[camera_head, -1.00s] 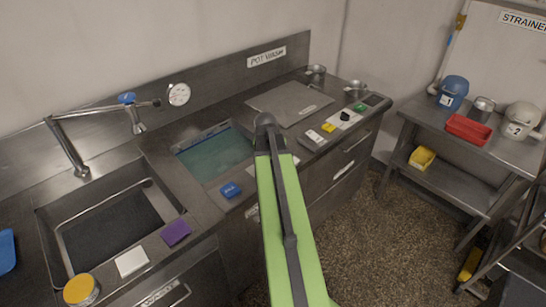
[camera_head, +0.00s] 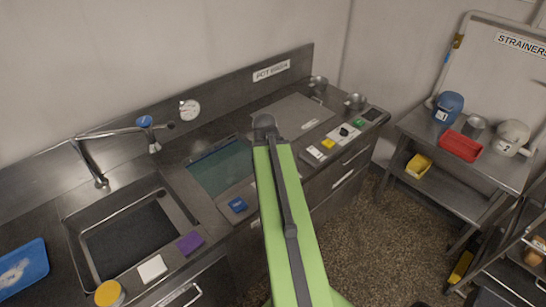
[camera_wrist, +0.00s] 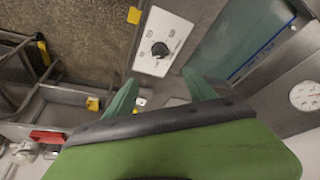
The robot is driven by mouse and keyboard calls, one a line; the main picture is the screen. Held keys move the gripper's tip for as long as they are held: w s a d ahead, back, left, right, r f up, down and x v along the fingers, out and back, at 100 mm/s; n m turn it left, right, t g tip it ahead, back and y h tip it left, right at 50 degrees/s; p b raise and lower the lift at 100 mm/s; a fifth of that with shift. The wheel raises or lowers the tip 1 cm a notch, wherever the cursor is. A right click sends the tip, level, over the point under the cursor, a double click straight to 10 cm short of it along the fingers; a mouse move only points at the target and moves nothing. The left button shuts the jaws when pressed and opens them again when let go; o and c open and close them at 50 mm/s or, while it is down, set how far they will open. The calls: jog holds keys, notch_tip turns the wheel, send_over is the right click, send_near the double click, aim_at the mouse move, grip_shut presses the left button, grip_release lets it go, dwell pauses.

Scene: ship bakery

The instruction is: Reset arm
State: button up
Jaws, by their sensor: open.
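My green arm reaches from the bottom of the head view up over the counter's front edge, and its gripper end is hidden behind the dark joint there. In the wrist view my gripper (camera_wrist: 160,95) shows two green fingers spread apart with nothing between them. A white control panel with a black knob (camera_wrist: 160,49) lies beyond the fingers in that view.
A blue block (camera_head: 237,204), purple sponge (camera_head: 190,243) and white block (camera_head: 152,269) lie along the counter edge. A side table holds a red tray (camera_head: 461,145). Speckled floor (camera_head: 385,240) is open between.

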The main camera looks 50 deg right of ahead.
jog(key=w+a+f+n+t+b, duration=0.1)
jog(key=w+a+f+b, duration=0.25)
jog(key=a, duration=0.25)
jog(key=w+a+f+n+b, duration=0.2)
jog(key=w+a, duration=0.3)
jog(key=a, duration=0.1)
jog(key=a+f+n+y+b, duration=0.1)
jog(key=a+f+n+b, duration=0.1)
jog(key=a, duration=0.6)
jog(key=w+a+f+n+g+y+b, duration=0.1)
jog(key=a+f+n+b, duration=0.1)
jog(key=a, duration=0.6)
jog(key=a+f+n+y+b, duration=0.1)
jog(key=a+f+b, duration=0.2)
jog(key=a, duration=0.6)
jog(key=shift+w+f+n, duration=0.3)
jog(key=shift+f+n, duration=0.1)
jog(key=shift+f, duration=0.3)
jog(key=s+a, duration=0.1)
jog(key=s+a+n+g, duration=0.1)
jog(key=a, duration=0.1)
jog(key=shift+f+n+y, duration=0.2)
jog(key=shift+n+y, duration=0.1)
jog(key=shift+s+r+n+g, duration=0.2)
jog(key=shift+s+n+g, duration=0.3)
jog(key=shift+s, duration=0.35)
jog(key=shift+s+d, duration=0.1)
jog(key=shift+s, duration=0.05)
